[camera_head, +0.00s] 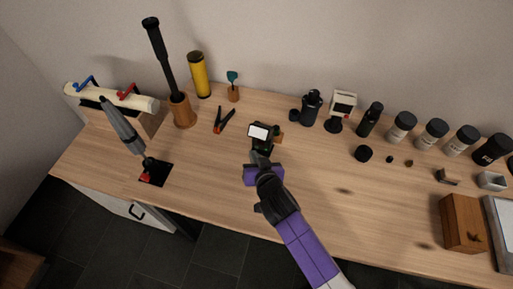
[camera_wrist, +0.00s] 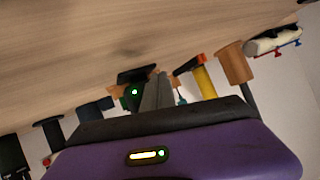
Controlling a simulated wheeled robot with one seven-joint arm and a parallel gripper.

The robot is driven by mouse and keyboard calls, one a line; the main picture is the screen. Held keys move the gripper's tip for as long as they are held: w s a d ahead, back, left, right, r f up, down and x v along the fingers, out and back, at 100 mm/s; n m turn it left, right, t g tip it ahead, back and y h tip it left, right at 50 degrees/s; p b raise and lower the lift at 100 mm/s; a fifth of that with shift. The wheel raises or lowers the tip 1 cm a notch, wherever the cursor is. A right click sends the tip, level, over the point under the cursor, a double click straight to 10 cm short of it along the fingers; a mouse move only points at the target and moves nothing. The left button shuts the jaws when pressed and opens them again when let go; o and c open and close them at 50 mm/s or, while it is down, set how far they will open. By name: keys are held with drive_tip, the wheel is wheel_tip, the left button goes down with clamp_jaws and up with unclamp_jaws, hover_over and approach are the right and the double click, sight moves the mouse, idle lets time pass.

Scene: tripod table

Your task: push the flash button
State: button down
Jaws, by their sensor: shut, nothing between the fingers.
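A small black device with a white lit panel (camera_head: 259,132) stands near the middle of the wooden table. In the wrist view its dark body (camera_wrist: 131,98) shows a green glowing dot; I cannot tell whether that dot is the flash button. My gripper (camera_head: 257,156) is shut and empty, with its tips very close to the near side of the device. In the wrist view the grey fingers (camera_wrist: 160,88) are together just beside the device and partly cover it. I cannot tell whether they touch it.
Black bottles (camera_head: 310,106) and jars (camera_head: 402,127) line the back right. A wooden box (camera_head: 462,223) stands at the right. The table's front centre is mostly clear.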

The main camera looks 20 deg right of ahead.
drive_tip(key=shift+s+a, duration=0.15)
drive_tip(key=shift+s+a+b, duration=0.8)
drive_tip(key=shift+s+a, duration=1)
drive_tip(key=shift+s, duration=0.25)
drive_tip(key=shift+s+a, duration=0.15)
